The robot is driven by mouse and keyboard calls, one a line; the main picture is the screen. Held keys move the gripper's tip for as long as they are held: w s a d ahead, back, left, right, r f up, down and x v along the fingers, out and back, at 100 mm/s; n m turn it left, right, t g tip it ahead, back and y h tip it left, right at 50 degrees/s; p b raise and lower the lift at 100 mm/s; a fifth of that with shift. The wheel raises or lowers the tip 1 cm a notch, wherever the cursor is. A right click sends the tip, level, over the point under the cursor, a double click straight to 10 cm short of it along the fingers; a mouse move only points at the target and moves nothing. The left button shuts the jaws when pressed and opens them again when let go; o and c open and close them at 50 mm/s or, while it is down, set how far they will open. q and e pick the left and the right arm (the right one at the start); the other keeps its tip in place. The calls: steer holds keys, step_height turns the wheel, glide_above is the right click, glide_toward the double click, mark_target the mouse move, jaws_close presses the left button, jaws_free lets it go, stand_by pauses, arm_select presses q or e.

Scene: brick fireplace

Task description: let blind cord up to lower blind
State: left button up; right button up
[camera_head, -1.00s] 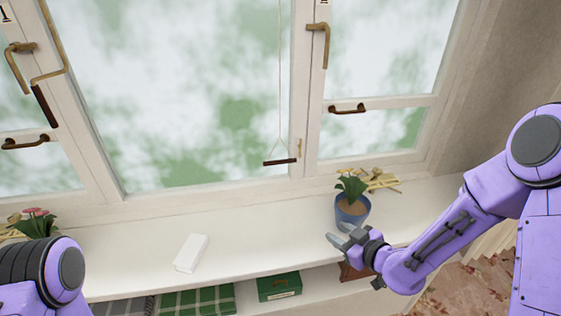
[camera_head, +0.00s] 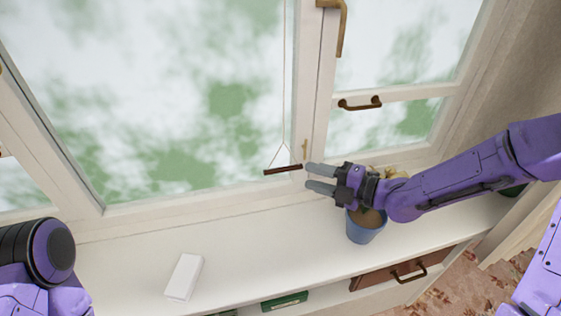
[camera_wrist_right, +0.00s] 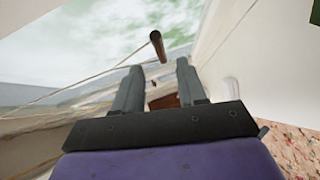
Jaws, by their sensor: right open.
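The blind cord (camera_head: 285,80) hangs in front of the window and splits into a small triangle above a dark wooden handle bar (camera_head: 283,170). My right gripper (camera_head: 313,177) is open and empty, its two fingers pointing left just beside the bar's right end. In the right wrist view the bar (camera_wrist_right: 157,46) shows end-on just past and between the fingertips of the right gripper (camera_wrist_right: 158,75), apart from them. A thin cord runs left from it. My left arm (camera_head: 45,252) shows at the lower left; its gripper is out of view. The blind itself is not in view.
A brass hook (camera_head: 305,150) is fixed on the window frame just right of the bar. A blue plant pot (camera_head: 365,228) stands on the sill under my right arm. A white box (camera_head: 184,276) lies on the sill. The sill's middle is clear.

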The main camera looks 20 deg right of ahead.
mark_target(290, 170)
steer(key=p+x, duration=0.1)
steer(key=x, duration=0.7)
steer(key=shift+p, duration=0.3)
steer(key=shift+w+a+f, duration=0.1)
steer(key=shift+w+a, duration=0.15)
steer(key=shift+a, duration=0.15)
jaws_close()
